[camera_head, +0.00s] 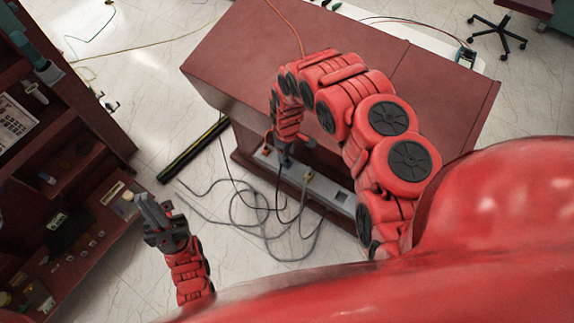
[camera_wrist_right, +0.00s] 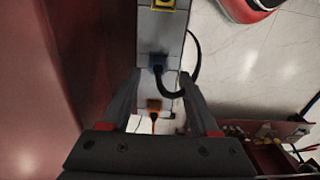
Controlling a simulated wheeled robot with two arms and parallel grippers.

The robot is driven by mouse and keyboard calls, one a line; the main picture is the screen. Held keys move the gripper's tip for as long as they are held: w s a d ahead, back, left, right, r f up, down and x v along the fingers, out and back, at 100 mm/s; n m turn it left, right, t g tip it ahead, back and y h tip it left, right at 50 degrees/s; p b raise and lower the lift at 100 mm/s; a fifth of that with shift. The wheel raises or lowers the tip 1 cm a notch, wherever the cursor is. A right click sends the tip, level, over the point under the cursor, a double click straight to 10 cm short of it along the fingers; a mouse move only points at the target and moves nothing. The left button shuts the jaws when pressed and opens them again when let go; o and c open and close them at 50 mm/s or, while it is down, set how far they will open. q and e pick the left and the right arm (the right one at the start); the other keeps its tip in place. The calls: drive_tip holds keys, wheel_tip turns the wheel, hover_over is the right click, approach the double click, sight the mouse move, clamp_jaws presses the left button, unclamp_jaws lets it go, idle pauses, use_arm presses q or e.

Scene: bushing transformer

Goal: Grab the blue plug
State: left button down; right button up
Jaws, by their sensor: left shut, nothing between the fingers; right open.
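The blue plug (camera_wrist_right: 157,61) sits in a grey power strip (camera_wrist_right: 160,30), with a dark cable curving off it. In the right wrist view my right gripper (camera_wrist_right: 160,76) is open, one finger on each side, and the plug shows between and just beyond the fingertips. Contact cannot be told. In the head view my right gripper (camera_head: 284,146) reaches down to the strip (camera_head: 328,190) and partly hides the blue plug (camera_head: 286,161). My left gripper (camera_head: 143,203) is shut and empty, low at the left, far from the plug.
An orange plug (camera_wrist_right: 154,105) and a yellow one (camera_head: 308,175) are on the same strip. Grey and black cables (camera_head: 265,215) loop on the floor. A dark red cabinet (camera_head: 330,60) rises beside the strip. A shelf (camera_head: 60,150) with small items stands left.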

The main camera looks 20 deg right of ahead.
sight(287, 159)
wheel_tip(287, 159, down, 2)
drive_tip(key=shift+w+f+p, duration=0.1)
drive_tip(key=shift+p, duration=0.55)
drive_tip(key=shift+w+f, duration=0.1)
drive_tip(key=shift+f, duration=0.2)
drive_tip(key=shift+d+f, duration=0.1)
drive_tip(key=shift+f, duration=0.35)
clamp_jaws()
